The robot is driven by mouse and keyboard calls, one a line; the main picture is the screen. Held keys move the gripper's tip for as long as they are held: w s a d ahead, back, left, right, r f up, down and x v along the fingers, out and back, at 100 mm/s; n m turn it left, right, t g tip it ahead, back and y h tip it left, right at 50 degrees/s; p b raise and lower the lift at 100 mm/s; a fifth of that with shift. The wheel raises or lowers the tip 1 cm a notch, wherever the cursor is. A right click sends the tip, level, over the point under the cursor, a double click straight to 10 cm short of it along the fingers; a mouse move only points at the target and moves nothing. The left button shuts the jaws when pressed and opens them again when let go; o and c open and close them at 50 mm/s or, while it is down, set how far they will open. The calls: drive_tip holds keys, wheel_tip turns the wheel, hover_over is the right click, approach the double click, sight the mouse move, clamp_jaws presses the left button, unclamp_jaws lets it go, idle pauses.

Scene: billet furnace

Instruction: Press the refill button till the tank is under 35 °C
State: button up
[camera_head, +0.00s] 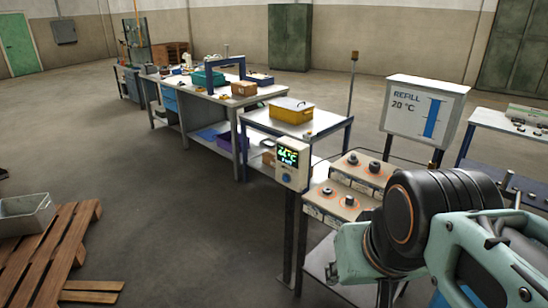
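A white board marked "REFILL 20 °C" (412,125) stands at the right, with a blue vertical bar drawn on it. A small panel with a lit display (291,163) stands on a post left of it. Its green digits look like a two-digit °C reading in the forties or sixties, too small to be sure. Two beige control boxes (335,205) lie below the board, with black knobs or buttons (350,201) on top, some ringed in orange. I cannot tell which one is the refill button. My arm fills the lower right and hides part of the boxes. My gripper cannot be made out.
A metal table with a yellow bin (292,110) stands behind the panel. A long workbench (205,88) with boxes runs back left. A wooden pallet (40,250) and grey crate (27,216) lie at the left. The middle floor is clear. Another bench (490,118) is at right.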

clamp_jaws()
idle(1.2)
